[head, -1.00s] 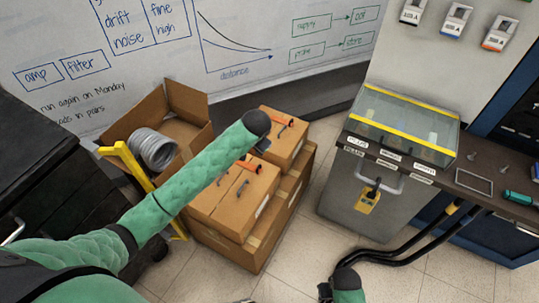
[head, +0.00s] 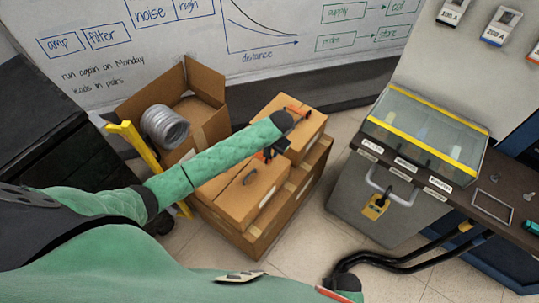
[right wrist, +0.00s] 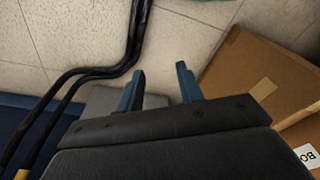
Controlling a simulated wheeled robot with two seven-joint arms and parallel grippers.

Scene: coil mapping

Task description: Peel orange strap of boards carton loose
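Two small brown cartons, a front one (head: 228,197) and a rear one (head: 305,130), sit side by side on a larger box. An orange strap (head: 297,112) shows on top of the rear carton. My left gripper (head: 268,154) is low over where the two cartons meet; its fingers are small and dark, and their opening is unclear. In the right wrist view a carton (right wrist: 265,75) carries a cut-off label (right wrist: 308,155) reading "BO". My right gripper (right wrist: 161,88) is open and empty, with two blue fingers apart over the floor.
The larger box (head: 285,215) stands on the tiled floor. An open carton (head: 205,95) with a grey coil (head: 165,127) and a yellow frame (head: 135,150) are at left. A grey cabinet (head: 370,210) and black hoses (head: 400,262) are at right. Floor between is clear.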

